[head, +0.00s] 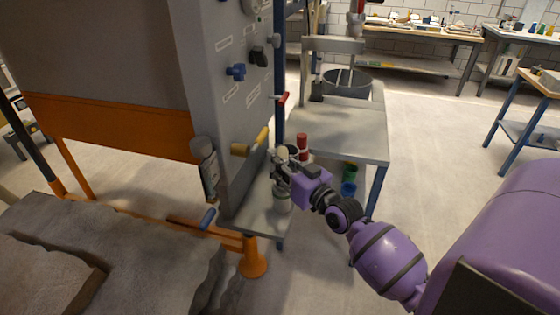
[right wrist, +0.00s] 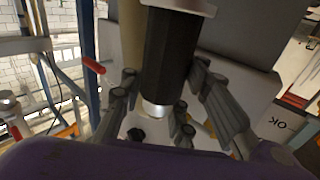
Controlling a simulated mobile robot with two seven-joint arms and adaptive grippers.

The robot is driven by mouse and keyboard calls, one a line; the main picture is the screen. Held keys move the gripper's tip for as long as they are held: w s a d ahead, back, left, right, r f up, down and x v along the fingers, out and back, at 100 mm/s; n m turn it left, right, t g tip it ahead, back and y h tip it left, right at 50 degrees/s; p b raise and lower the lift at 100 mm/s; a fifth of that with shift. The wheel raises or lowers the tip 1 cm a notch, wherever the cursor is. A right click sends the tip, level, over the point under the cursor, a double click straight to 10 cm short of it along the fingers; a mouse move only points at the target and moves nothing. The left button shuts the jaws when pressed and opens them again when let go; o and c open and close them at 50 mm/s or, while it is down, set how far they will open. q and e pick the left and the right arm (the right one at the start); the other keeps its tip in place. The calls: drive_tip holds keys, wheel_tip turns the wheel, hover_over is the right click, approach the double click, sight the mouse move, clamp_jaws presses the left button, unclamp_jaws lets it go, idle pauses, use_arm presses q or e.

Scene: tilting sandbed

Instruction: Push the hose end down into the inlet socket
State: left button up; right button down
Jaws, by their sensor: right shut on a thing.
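My right gripper (head: 283,168) is beside the grey control panel, above a small metal shelf. In the right wrist view, its fingers (right wrist: 170,108) are closed around a black cylindrical sleeve, which I take to be the hose end (right wrist: 168,50). A bright metal collar shows at the sleeve's lower end. In the head view, the fingers mostly hide the held part. A pale cylinder (head: 281,198) stands just below the gripper; I cannot tell whether it is the inlet socket, or whether the hose end touches it. My left gripper is out of view.
A metal bench (head: 350,140) stands to the right, with open floor beyond.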

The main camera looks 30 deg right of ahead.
drive_tip(key=shift+f, duration=0.3)
drive_tip(key=c, duration=1.4)
unclamp_jaws()
drive_tip(key=shift+r, duration=0.1)
drive_tip(key=shift+o, duration=0.9)
drive_tip(key=s, duration=1.2)
drive_tip(key=shift+d, duration=0.3)
